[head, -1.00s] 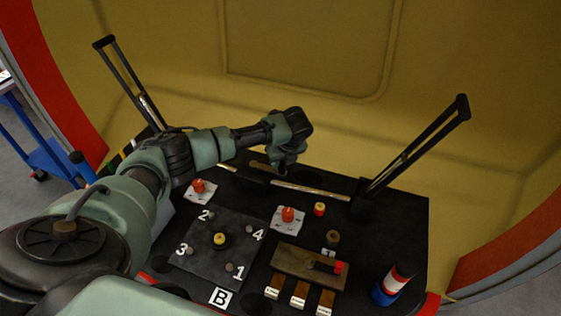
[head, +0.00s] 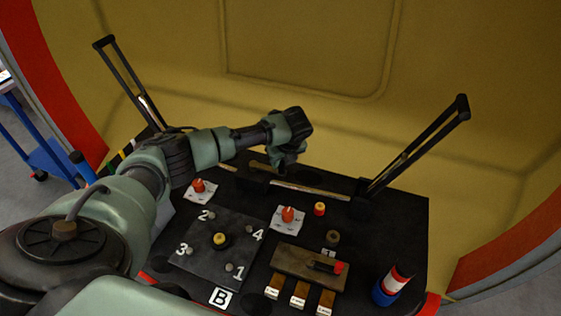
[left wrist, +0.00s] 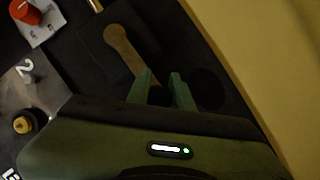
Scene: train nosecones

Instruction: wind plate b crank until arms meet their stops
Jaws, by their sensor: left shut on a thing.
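Plate B (head: 210,262) is a dark square with the numbers 1 to 4 and a yellow knob in its middle. The tan crank lever (left wrist: 122,46) lies on the dark panel behind it, and part of it shows in the head view (head: 258,166). My left gripper (head: 287,168) is over the crank's right end, pointing down. In the left wrist view its green fingers (left wrist: 162,80) are shut at the lever's near end; the gripped part is hidden. The left black arm (head: 125,80) and right black arm (head: 418,146) stand tilted outward. My right gripper is not in view.

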